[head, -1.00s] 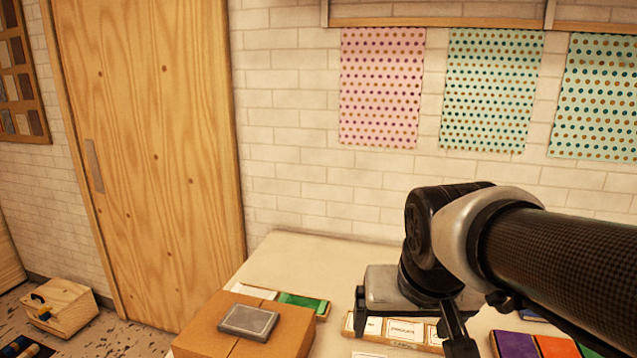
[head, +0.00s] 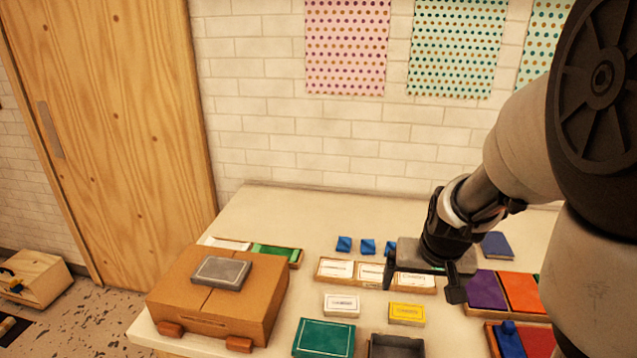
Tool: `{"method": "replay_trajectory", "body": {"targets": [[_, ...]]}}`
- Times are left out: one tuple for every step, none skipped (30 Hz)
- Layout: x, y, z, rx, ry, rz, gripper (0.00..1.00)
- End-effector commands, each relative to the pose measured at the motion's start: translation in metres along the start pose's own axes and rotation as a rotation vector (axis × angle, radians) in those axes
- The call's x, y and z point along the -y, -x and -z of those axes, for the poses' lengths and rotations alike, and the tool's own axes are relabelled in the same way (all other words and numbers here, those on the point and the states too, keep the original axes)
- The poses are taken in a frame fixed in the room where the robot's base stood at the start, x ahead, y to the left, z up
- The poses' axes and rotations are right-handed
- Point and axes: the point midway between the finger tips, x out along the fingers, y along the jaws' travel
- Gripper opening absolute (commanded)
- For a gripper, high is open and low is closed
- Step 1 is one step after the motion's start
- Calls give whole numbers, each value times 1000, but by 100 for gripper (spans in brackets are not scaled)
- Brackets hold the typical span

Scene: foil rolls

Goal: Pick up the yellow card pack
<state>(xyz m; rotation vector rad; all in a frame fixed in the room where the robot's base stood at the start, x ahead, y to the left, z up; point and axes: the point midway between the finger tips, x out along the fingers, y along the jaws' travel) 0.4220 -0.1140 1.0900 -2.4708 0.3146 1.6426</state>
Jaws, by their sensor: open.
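The yellow card pack (head: 407,313) lies flat on the pale table (head: 227,222), in front of a wooden tray of white packs and right of a single white pack. My gripper (head: 421,288) is above and behind it, pointing down over the right part of that tray. Its two dark fingers are apart with no object seen between them. The gripper hides part of the white packs in the tray. The yellow pack is in full view and the gripper appears not to touch it.
A white pack (head: 341,304) lies left of the yellow one. A green box (head: 323,338) and a dark open tray (head: 396,347) are in front. A cardboard box (head: 215,302) with a grey pack (head: 221,271) stands left. Coloured packs (head: 486,291) lie right.

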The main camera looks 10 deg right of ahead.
Motion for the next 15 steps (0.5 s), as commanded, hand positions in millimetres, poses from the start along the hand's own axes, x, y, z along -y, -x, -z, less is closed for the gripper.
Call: {"method": "replay_trajectory", "body": {"targets": [[-5,-9,0,4,-5,-11,92],[-7,-13,0,5,-8,-16,92],[-8,-17,0,5,-10,-19,92],[-9,-21,0,6,-11,-21,92],[-10,-26,0,6,-10,-22,92],[-10,-32,0,6,-11,-23,92],[-11,-38,0,7,-13,-23,92],[-11,-44,-1,7,-12,-24,92],[-11,-53,-1,7,-12,-24,92],[-11,-60,-1,8,-12,-23,92],[-12,-67,-1,8,-13,-23,92],[-12,-75,-1,7,-13,-23,92],[-12,-82,-1,9,-12,-23,92],[-12,-88,-1,7,-13,-23,92],[-12,-97,-1,8,-12,-23,92]]}}
